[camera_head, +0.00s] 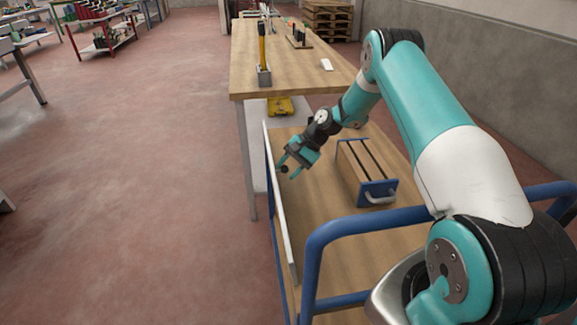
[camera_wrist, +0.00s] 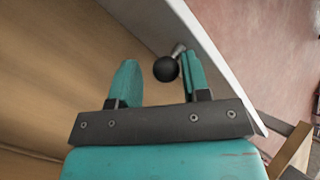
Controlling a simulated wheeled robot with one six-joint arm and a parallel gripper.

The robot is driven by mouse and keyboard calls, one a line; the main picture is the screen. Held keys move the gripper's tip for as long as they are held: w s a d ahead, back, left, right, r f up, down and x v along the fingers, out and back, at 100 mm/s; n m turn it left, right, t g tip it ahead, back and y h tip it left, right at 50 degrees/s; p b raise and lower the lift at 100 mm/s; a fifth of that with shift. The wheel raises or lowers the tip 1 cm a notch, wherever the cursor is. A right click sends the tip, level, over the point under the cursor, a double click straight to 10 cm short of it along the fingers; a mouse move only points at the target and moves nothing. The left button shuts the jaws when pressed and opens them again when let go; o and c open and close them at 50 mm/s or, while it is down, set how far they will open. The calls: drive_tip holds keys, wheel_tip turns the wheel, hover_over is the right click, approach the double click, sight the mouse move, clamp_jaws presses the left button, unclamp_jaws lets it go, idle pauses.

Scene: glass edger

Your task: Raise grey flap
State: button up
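The grey flap (camera_head: 281,215) is a long, thin, pale panel along the left side of the wooden-decked cart. It also shows in the wrist view (camera_wrist: 211,62), running diagonally at the upper right. A round black knob (camera_wrist: 166,69) on a short metal stem sticks out from its face; in the head view it shows small and dark (camera_head: 284,169). My gripper (camera_head: 289,169) is at the flap's inner side, above the deck. Its teal fingers are apart, with the knob between their tips, nearer the right finger in the wrist view. A gap shows beside the left finger.
The cart deck (camera_head: 330,245) holds a slatted wooden box (camera_head: 359,172) with blue ends, right of my gripper. A blue tubular handle (camera_head: 345,225) crosses the near end. A wooden workbench (camera_head: 290,70) stands beyond. Open floor (camera_head: 150,180) lies to the left.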

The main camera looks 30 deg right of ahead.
drive_tip(key=shift+o, duration=1.1)
drive_tip(key=shift+s+a+f, duration=0.15)
drive_tip(key=shift+a+f, duration=0.05)
drive_tip(key=shift+f, duration=0.7)
drive_tip(key=shift+r, duration=0.2)
drive_tip(key=shift+s+d+r+p, duration=0.15)
drive_tip(key=shift+d+r+p, duration=0.25)
drive_tip(key=shift+d, duration=0.5)
drive_tip(key=shift+s+d+r+p, duration=0.1)
drive_tip(key=shift+d+r+p, duration=0.1)
drive_tip(key=shift+d+r, duration=0.45)
drive_tip(key=shift+s+d+r+p, duration=0.6)
drive_tip(key=shift+s+d+r, duration=0.15)
drive_tip(key=shift+d, duration=1.8)
drive_tip(key=shift+s+d+r+p, duration=0.7)
drive_tip(key=shift+d+r, duration=0.2)
drive_tip(key=shift+d, duration=1.6)
drive_tip(key=shift+s+d+r+p, duration=0.55)
drive_tip(key=shift+s+d+r, duration=0.2)
drive_tip(key=shift+d, duration=1.8)
drive_tip(key=shift+r+p, duration=0.2)
drive_tip(key=shift+p, duration=0.15)
